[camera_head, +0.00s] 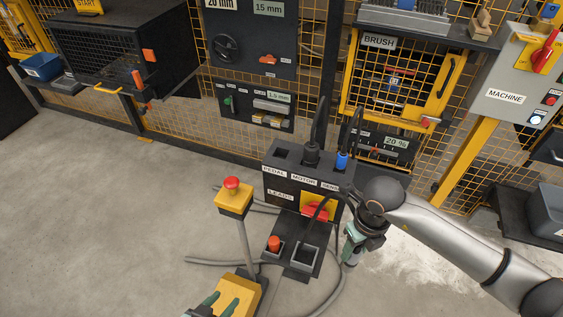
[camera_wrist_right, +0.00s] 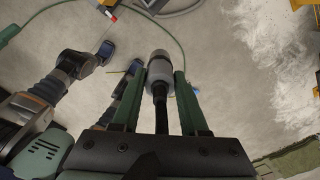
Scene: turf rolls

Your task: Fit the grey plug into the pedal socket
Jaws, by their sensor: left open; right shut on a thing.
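The lead box (camera_head: 300,185) has sockets labelled PEDAL, MOTOR and a partly hidden third. The pedal socket (camera_head: 283,153) at its left is an empty dark opening. My right gripper (camera_head: 352,246) is low at the right of the box, apart from the socket. In the right wrist view its green fingers are shut on the grey plug (camera_wrist_right: 160,68), with a black cable running back between them. In the head view the plug is mostly hidden by the gripper. My left gripper (camera_head: 222,306) is open at the bottom edge, by a yellow block, partly cut off.
A black plug (camera_head: 312,150) stands in the motor socket and a blue one (camera_head: 342,160) in the third. A red-buttoned yellow post (camera_head: 233,198) stands left of the box. Grey cables lie on the floor. Yellow mesh guarding stands behind.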

